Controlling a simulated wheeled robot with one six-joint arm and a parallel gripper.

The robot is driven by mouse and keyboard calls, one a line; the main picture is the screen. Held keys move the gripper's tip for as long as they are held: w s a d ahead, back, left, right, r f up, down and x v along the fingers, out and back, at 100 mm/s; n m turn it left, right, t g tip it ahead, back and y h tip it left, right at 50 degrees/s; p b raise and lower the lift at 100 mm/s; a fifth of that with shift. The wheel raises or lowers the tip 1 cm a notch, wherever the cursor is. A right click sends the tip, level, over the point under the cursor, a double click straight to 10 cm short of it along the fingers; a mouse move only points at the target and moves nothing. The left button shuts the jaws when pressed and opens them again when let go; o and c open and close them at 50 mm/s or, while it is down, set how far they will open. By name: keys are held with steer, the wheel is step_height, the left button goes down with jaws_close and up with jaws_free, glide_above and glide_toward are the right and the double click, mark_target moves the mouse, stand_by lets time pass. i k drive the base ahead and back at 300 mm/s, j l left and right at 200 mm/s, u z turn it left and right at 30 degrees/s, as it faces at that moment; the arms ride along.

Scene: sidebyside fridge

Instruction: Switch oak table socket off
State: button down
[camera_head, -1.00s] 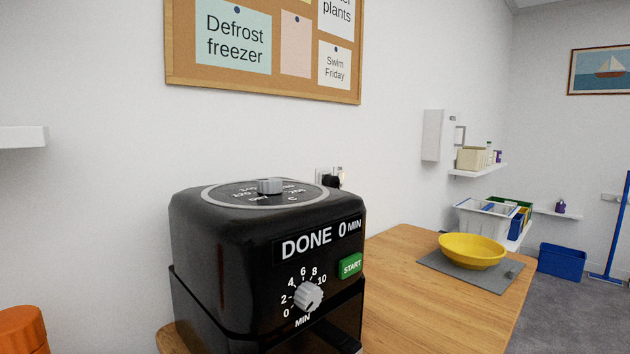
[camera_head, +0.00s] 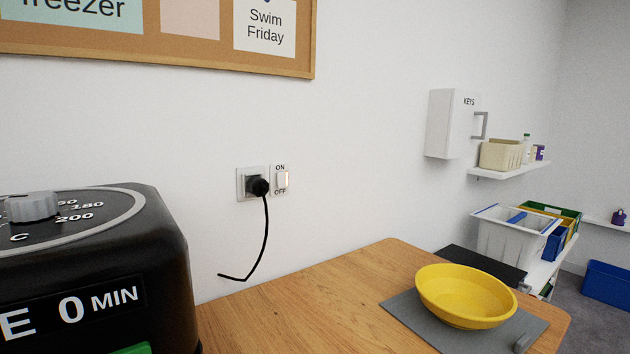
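The socket (camera_head: 251,184) is on the white wall above the oak table (camera_head: 300,305), left of centre in the head camera view. A black plug sits in it, and a black cord hangs down from it. Joined to its right is a white rocker switch (camera_head: 282,180) with ON printed above and OFF below. A faint reddish-pink strip shows at the rocker's right edge; I cannot tell for sure which way it is pressed. My gripper is not in view.
A black air fryer (camera_head: 170,250) reading 0 MIN stands at the left, partly cut off. A yellow bowl (camera_head: 465,297) sits on a grey mat (camera_head: 405,312) at the right. A key box (camera_head: 452,125) hangs on the wall. The table in front of the socket is clear.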

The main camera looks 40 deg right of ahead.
mark_target(281, 176)
steer(key=l, duration=2)
